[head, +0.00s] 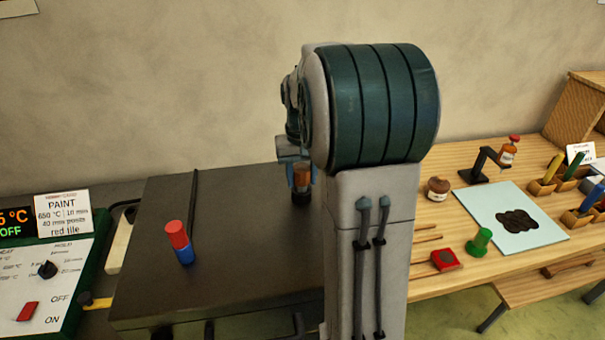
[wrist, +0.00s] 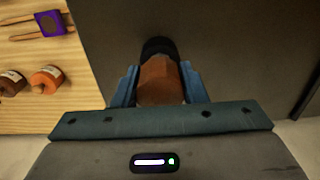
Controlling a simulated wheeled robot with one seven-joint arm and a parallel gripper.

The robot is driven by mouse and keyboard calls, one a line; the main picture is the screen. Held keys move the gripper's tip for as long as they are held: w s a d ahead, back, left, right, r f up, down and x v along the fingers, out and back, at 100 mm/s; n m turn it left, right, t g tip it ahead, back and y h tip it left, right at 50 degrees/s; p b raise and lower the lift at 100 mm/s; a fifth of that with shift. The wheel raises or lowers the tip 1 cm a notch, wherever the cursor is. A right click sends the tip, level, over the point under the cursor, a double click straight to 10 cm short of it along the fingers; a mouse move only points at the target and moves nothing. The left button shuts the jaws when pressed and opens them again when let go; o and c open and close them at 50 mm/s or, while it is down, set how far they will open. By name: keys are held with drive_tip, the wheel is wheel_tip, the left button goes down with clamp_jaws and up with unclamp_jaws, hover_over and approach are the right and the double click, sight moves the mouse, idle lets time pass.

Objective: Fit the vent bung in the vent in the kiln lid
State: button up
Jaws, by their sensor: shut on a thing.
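The vent bung (head: 301,178), an orange-brown cylinder, is held upright over the right part of the dark kiln lid (head: 232,230). My gripper (head: 299,168) is shut on it, mostly hidden behind my arm in the head view. In the wrist view, the blue fingers of my gripper (wrist: 158,88) grip both sides of the bung (wrist: 160,78). A black round part shows at the bung's lower end. I cannot tell whether it belongs to the bung or is the vent, or whether they touch. No separate vent opening is visible.
A red and blue peg (head: 180,243) stands on the lid's left part. The control box (head: 45,275) is at left. On the wooden table at right are a brown jar (head: 438,188), a green stamp-like piece (head: 480,241), a red dish (head: 446,260) and a pale sheet (head: 545,230).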

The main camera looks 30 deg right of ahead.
drive_tip(key=shift+f+b, duration=0.45)
drive_tip(key=shift+f, duration=0.25)
drive_tip(key=o, duration=1.2)
drive_tip(key=shift+r, duration=0.15)
drive_tip(key=shift+r+p, duration=2.7)
drive_tip(key=shift+r, duration=0.7)
